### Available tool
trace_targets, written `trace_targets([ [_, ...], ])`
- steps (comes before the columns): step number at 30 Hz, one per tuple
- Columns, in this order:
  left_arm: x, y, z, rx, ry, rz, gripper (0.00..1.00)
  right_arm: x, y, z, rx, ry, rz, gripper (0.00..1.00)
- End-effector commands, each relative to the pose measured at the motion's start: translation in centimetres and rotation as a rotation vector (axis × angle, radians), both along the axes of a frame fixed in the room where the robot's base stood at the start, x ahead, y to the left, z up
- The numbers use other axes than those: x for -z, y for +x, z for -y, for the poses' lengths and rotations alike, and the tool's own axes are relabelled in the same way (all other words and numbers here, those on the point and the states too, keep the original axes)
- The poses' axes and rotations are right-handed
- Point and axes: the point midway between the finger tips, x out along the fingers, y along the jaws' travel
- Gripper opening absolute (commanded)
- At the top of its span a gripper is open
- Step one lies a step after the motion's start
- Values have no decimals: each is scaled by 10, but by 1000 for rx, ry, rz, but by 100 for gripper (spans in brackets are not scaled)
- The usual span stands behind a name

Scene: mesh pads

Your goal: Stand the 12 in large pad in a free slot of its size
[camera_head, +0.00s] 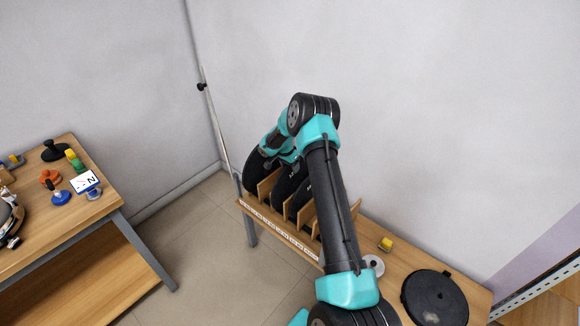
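A wooden rack (280,233) with upright dividers and a labelled front strip stands on the far end of the right table. Dark round pads stand in it: one at the left end (254,172) and others (290,188) further right, partly covered by my arm. A large black disc-shaped pad (435,299) lies flat at the table's near right. I cannot tell which pad is the 12 in one. My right gripper (288,160) is at the rack, above or beside the standing pads. Its fingers are hidden, so its hold is unclear. My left gripper is not in view.
A yellow block (385,243) and a small grey disc (373,265) lie between the rack and the flat pad. A second wooden table (95,215) at the left holds several small coloured items and a white card (86,181). Walls stand close behind the rack.

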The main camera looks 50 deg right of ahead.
Motion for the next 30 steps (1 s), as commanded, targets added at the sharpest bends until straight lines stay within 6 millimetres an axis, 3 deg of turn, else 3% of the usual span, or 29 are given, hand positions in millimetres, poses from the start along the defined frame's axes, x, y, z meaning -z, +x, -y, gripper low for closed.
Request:
trace_targets([
  [8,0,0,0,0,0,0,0,1,-1,-1,1,2,-2,61],
  [14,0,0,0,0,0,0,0,-13,1,-3,1,1,1,61],
  [30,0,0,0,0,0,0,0,-109,10,-20,1,-1,2,61],
])
